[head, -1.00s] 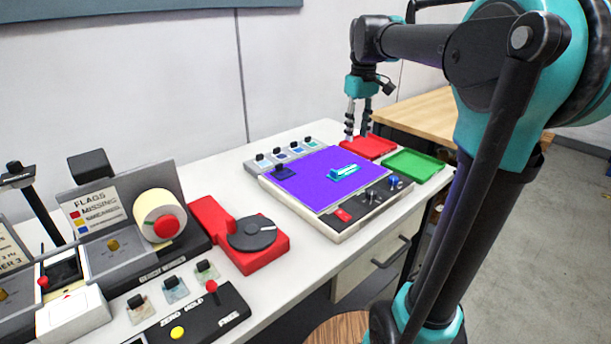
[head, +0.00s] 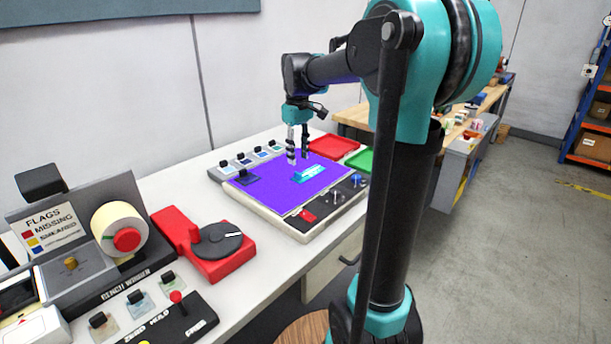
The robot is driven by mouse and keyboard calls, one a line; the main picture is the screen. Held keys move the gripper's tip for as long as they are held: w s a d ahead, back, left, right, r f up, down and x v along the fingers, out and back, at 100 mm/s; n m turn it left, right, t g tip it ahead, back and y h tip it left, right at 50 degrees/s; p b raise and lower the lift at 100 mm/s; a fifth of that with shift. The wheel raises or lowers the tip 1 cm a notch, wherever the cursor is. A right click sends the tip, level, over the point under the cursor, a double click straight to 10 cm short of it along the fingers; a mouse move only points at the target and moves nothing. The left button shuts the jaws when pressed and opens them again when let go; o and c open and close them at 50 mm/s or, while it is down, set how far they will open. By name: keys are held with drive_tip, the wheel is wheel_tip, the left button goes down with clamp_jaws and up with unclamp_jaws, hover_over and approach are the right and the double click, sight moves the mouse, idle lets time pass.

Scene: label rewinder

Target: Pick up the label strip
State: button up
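A light-blue piece that looks like the label strip (head: 309,174) lies on the purple surface of the light panel (head: 276,196), right of its middle. It is small here, and its exact shape is hard to tell. My gripper (head: 298,157) points down over the back part of the purple surface, just behind and slightly left of the strip. Its two fingers are apart with nothing visible between them. Its exact height above the panel cannot be told.
A red tray (head: 333,146) and a green tray (head: 366,160) sit behind and right of the panel. A red device with a dark dial (head: 215,241) stands front left, near the bench winder (head: 127,239).

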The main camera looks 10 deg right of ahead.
sight(309, 170)
drive_tip(key=shift+w+f, duration=0.2)
drive_tip(key=shift+f, duration=2.8)
clamp_jaws()
